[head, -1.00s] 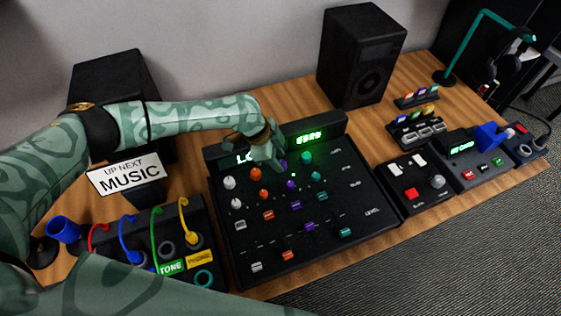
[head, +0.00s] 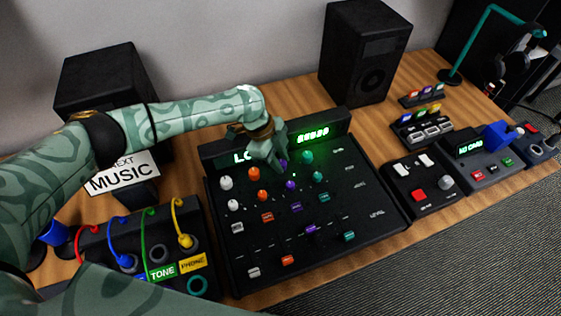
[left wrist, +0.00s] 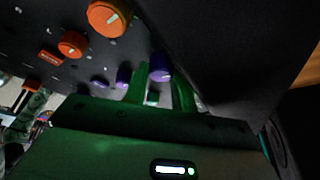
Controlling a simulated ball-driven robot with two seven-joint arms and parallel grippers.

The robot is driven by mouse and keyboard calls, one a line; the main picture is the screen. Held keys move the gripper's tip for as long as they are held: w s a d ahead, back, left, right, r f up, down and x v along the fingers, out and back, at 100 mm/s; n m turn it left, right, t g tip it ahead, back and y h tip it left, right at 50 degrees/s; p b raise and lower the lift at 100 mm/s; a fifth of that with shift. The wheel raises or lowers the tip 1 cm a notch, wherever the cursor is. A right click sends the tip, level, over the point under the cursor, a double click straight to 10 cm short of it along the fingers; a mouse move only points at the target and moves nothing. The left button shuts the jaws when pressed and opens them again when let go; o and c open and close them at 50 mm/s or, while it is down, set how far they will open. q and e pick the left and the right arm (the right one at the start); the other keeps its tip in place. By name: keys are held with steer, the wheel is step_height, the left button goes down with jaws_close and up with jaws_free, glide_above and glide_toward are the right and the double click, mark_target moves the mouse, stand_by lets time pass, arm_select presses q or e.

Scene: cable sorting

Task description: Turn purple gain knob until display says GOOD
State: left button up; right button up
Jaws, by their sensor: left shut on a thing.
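The black mixer (head: 352,215) lies on the wooden desk with rows of white, orange, purple and teal knobs. My left gripper (head: 277,163) reaches down over its top row and is shut on the purple gain knob (head: 283,163). In the left wrist view the purple knob (left wrist: 160,68) shows at the fingertips (left wrist: 165,90). The mixer's display (head: 240,157) glows green; its left part begins with "LO" and my gripper hides the letters after that. A green readout (head: 313,134) at its right is too blurred to read. My right gripper is not in view.
Orange knobs (left wrist: 108,18) stand close by in the wrist view. Left of the mixer is a patch box with coloured cables (head: 187,240) and a "MUSIC" sign (head: 122,174). Right of it are a switch box (head: 421,183) and a small unit (head: 475,160). Speakers (head: 365,55) stand behind.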

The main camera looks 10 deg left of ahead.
arm_select(q)
steer(key=shift+f+m, duration=0.2)
steer(key=shift+m, duration=0.3)
steer(key=shift+r, duration=0.15)
steer(key=o, duration=0.7)
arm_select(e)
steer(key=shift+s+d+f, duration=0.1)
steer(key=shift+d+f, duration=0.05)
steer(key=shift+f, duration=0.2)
arm_select(q)
steer(key=shift+r, duration=0.1)
